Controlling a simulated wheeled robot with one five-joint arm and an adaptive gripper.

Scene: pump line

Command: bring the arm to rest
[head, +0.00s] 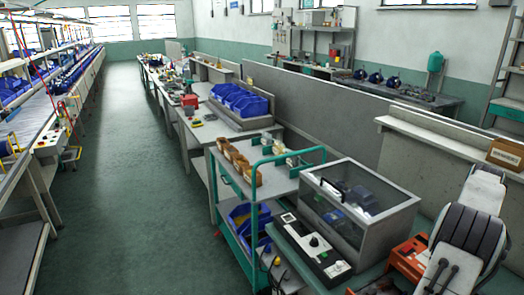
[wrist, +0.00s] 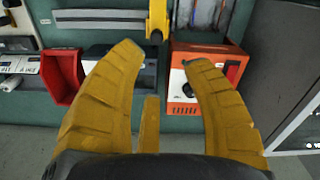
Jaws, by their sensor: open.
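My gripper (wrist: 164,58) shows in the wrist view with its two ribbed yellow fingers spread apart. Nothing is held between them. Beyond the fingers is an orange box-shaped device (wrist: 183,109) with a dark knob and vents, partly behind the right finger. A yellow forked part (wrist: 157,22) shows at the top, above the gap between the fingertips. In the head view, my black and white arm fills the lower right, and my gripper cannot be made out there.
In the wrist view, a red bin (wrist: 63,78) and a black box (wrist: 146,72) stand on the left. In the head view, a clear-lidded grey case (head: 395,239), a green-railed cart (head: 232,205) and an orange device (head: 408,258) stand near my arm. The aisle floor (head: 130,150) at left is clear.

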